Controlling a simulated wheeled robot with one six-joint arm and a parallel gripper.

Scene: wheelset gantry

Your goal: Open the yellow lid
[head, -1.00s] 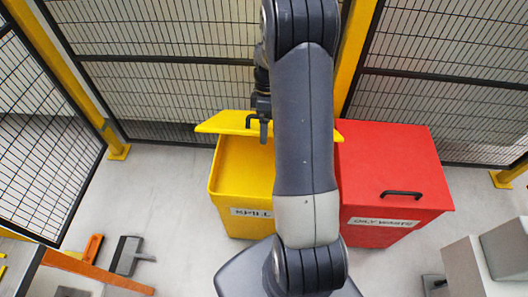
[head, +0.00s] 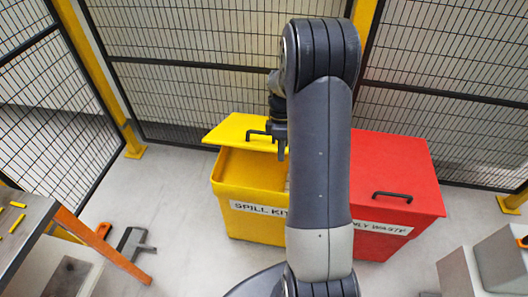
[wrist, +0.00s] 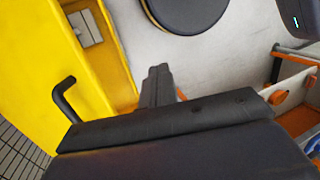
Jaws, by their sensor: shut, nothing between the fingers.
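The yellow lid (head: 232,127) is partly raised on the yellow spill kit bin (head: 262,222), tilted, with a gap showing the yellow inside. Its black handle (head: 256,134) is on the lid's top near the front edge. My gripper (head: 281,156) is shut and empty, pointing down just right of the handle in the head view. In the wrist view the shut fingers (wrist: 158,73) are apart from the handle (wrist: 63,97), which stands to their left on the yellow lid (wrist: 78,75). My arm hides the lid's right part and some of the bin.
A red bin (head: 397,172) with a shut lid and black handle stands close on the right. Mesh fencing (head: 215,95) with yellow posts runs behind. A workbench (head: 27,235) and an orange bar (head: 100,245) are at left.

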